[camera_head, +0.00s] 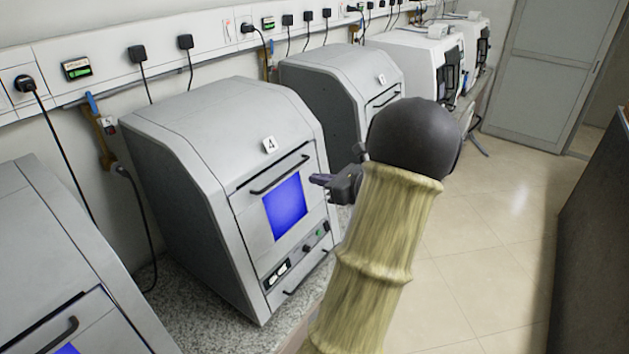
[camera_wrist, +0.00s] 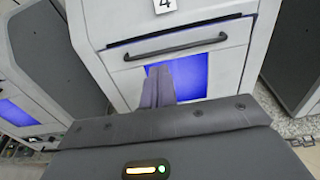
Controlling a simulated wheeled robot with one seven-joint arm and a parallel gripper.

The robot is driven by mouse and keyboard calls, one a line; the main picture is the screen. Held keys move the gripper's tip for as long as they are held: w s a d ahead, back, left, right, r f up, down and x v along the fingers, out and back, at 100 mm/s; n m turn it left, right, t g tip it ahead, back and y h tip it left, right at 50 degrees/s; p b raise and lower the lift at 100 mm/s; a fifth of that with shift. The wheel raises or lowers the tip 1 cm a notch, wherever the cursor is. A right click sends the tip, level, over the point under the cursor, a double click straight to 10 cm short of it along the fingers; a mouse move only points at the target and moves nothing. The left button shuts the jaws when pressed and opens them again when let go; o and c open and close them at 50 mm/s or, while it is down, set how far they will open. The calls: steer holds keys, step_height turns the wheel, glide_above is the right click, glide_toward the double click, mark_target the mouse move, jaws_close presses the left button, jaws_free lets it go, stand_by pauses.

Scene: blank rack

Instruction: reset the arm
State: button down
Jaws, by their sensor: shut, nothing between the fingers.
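My gripper (camera_head: 322,180) is in front of the machine numbered 4 (camera_head: 215,170), close to its blue screen (camera_head: 285,207) and below its dark door handle (camera_head: 280,175). In the wrist view my gripper's fingers (camera_wrist: 158,80) are together and empty, pointing at the blue panel under the handle (camera_wrist: 175,46). Whether the fingertips touch the machine's face cannot be told.
A similar grey machine (camera_head: 345,85) stands behind, and another (camera_head: 60,260) at the lower left. White machines (camera_head: 425,60) stand farther along the speckled counter (camera_head: 205,310). Cables and plugs hang from the wall. Tiled floor (camera_head: 480,270) is open at right, beside a dark partition (camera_head: 595,230).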

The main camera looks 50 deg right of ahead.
steer(key=shift+w, duration=0.2)
steer(key=shift+s+a, duration=0.1)
steer(key=shift+s, duration=0.05)
steer(key=w+a+f+n+g+y, duration=0.2)
steer(key=a+f+n+g, duration=0.15)
steer(key=a, duration=0.45)
steer(key=w+a+f+n+g+y, duration=0.1)
steer(key=w+a+f+n+g, duration=0.1)
steer(key=a+n, duration=0.4)
steer(key=w+a+f+n+g+y, duration=0.2)
steer(key=a+n+g, duration=0.1)
steer(key=a, duration=0.6)
steer(key=s+a+f+n+g+h, duration=0.1)
steer(key=s+a+n+g+h, duration=0.1)
steer(key=a+n, duration=0.7)
steer(key=s+a+f+n+g+h, duration=0.2)
steer(key=a+n, duration=0.7)
steer(key=n, duration=0.5)
steer(key=shift+s+a+h+b, duration=0.4)
steer(key=shift+s+h, duration=0.2)
steer(key=shift+s, duration=0.35)
